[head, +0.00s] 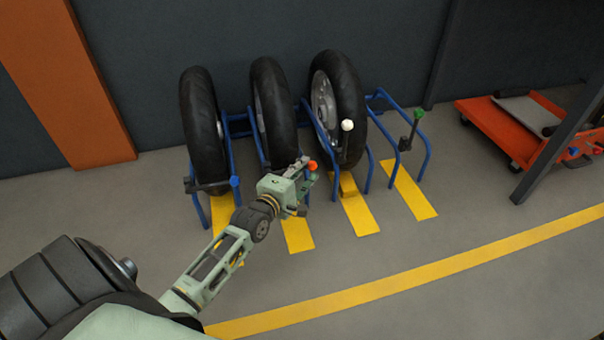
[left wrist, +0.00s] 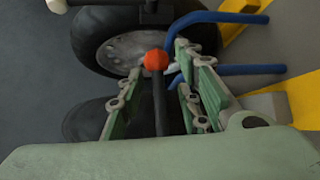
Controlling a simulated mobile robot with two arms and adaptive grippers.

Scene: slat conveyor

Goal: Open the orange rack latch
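The orange rack latch is a dark lever with a round orange knob (head: 312,165) at the front of the rack's second bay, by the middle tyre. In the head view my left gripper (head: 302,173) is at the knob and hides most of the lever. In the left wrist view the orange knob (left wrist: 156,60) and its dark stem stand between the two green fingers of my left gripper (left wrist: 158,66). The fingers are apart, with gaps beside the stem; I see no clear contact. The lever's base is hidden. My right gripper is not in view.
The blue rack (head: 427,150) holds three tyres; its right bay is empty. Other levers have a blue knob (head: 234,181), a white knob (head: 347,125) and a green knob (head: 419,114). An orange cart (head: 500,132) stands at the right. The floor in front is clear.

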